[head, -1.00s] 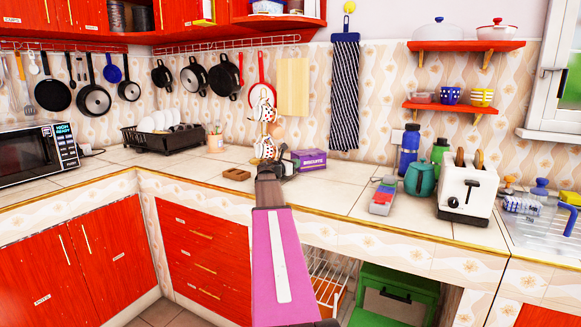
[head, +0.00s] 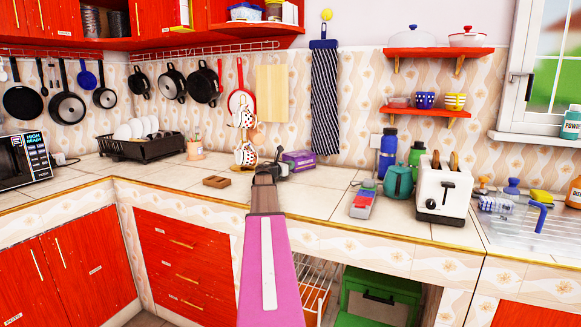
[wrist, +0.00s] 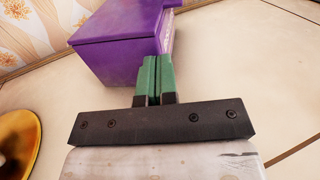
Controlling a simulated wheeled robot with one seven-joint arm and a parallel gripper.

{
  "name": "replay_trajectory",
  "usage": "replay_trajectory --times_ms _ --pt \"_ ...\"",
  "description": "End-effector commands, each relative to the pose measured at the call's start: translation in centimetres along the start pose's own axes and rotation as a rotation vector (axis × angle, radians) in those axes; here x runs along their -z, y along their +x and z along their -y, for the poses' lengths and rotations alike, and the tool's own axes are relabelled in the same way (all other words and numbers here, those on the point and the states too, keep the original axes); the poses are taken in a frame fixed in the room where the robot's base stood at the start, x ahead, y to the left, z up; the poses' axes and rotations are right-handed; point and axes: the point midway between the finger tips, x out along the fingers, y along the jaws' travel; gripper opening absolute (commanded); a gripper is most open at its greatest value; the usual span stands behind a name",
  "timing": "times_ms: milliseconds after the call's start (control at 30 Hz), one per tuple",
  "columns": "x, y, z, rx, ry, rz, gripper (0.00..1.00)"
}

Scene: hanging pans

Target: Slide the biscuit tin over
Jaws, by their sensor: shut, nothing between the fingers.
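The biscuit tin (head: 299,161) is a purple box on the tiled counter, to the right of the mug stand. In the wrist view it is large at the top (wrist: 115,55), with part of it out of frame. My gripper (wrist: 157,62) has green fingers pressed together with nothing between them. The fingertips are at the tin's near lower corner, overlapping it in view; I cannot tell for certain whether they touch. In the head view my gripper (head: 284,168) is small and dark at the tin's near left side.
The mug stand (head: 245,140) is close to the tin's left. A wooden block (head: 216,181) lies nearer the front edge. To the right stand a red-and-grey item (head: 363,200), a teal kettle (head: 398,181) and a toaster (head: 445,188). Counter between tin and kettle is clear.

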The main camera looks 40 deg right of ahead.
Motion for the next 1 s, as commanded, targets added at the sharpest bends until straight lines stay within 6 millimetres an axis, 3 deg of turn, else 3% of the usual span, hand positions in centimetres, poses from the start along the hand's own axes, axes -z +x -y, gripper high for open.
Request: replay_trajectory --times_ms 1000 --pt "0.0 -20.2 0.3 -0.003 0.0 0.0 0.0"
